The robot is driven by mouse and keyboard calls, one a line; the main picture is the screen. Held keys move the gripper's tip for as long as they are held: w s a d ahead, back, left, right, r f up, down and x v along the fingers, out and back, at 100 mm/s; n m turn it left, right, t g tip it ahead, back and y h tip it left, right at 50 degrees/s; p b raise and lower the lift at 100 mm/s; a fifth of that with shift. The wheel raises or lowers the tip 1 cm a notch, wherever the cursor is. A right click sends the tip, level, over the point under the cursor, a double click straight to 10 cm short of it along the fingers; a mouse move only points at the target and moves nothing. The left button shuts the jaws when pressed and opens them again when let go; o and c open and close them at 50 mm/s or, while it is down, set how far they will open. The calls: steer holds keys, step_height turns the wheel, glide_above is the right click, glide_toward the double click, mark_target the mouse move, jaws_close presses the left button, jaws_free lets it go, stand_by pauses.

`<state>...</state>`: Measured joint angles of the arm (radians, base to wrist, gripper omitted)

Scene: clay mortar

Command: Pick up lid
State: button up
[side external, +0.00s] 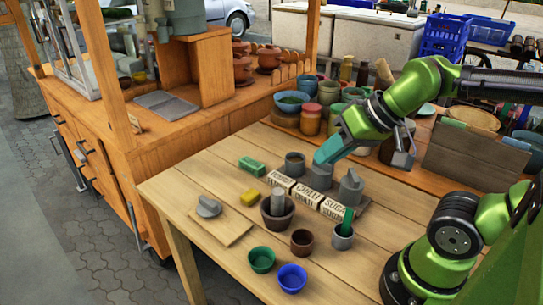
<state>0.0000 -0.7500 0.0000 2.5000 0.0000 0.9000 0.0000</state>
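A grey lid (208,207) with an upright knob lies on a wooden board (222,227) at the left of the table. Three grey pots stand behind labelled blocks: the left pot (295,165) looks open at the top, the middle pot (320,178) is partly covered by my gripper, and the right pot (351,188) has a lid with a raised knob. My gripper (322,157) has teal fingers and points down-left at the top of the middle pot. Whether it touches the pot or a lid there, and the gap between its fingers, I cannot tell.
A brown mortar (277,218) with a grey pestle, a brown cup (302,243), a green bowl (261,260) and a blue bowl (292,278) stand in front. A small grey pot (342,238) holds something green. Several jars crowd behind.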

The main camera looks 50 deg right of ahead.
steer(key=o, duration=1.4)
steer(key=n+g+h, duration=0.2)
steer(key=n+g, duration=0.2)
steer(key=g, duration=0.3)
glide_above(207, 201)
steer(key=f, duration=1.7)
steer(key=shift+d+f, duration=0.2)
steer(key=shift+d, duration=0.1)
steer(key=shift+a+f, duration=0.15)
steer(key=shift+f, duration=1.15)
steer(key=shift+a+f, duration=0.1)
steer(key=shift+f, duration=1.2)
